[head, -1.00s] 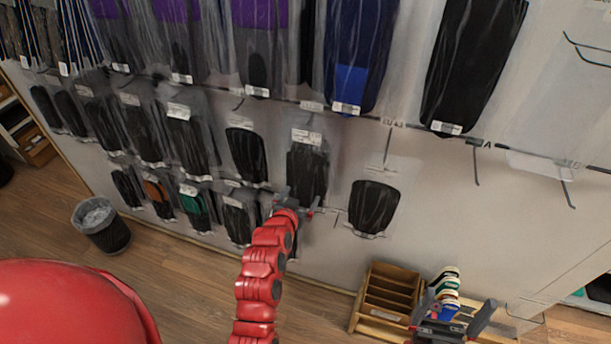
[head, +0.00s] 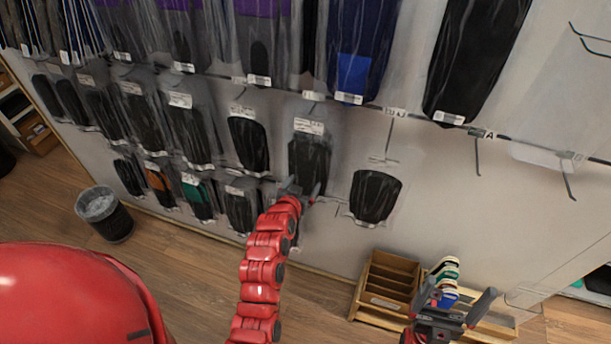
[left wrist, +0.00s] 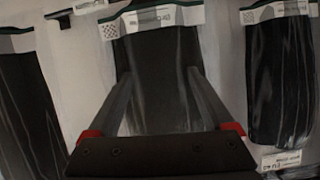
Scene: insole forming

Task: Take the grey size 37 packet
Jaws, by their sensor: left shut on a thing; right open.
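My left gripper (head: 304,194) is at the lower part of the wall display, its jaws shut on a dark grey packet. In the left wrist view the packet (left wrist: 155,55) fills the middle between the two fingers, with a white label strip across its top; I cannot read the size. In the head view another dark packet (head: 309,155) hangs just above and behind the gripper, and my gripper and arm hide much of what is below. My right gripper (head: 460,290) is open and empty at the lower right, in front of a wooden rack.
Several packets hang in rows on the wall, including a black one (head: 375,197) just right of my left gripper. Empty hooks (head: 570,180) stick out at the right. A wooden rack (head: 388,277) and a bin (head: 103,213) stand on the floor.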

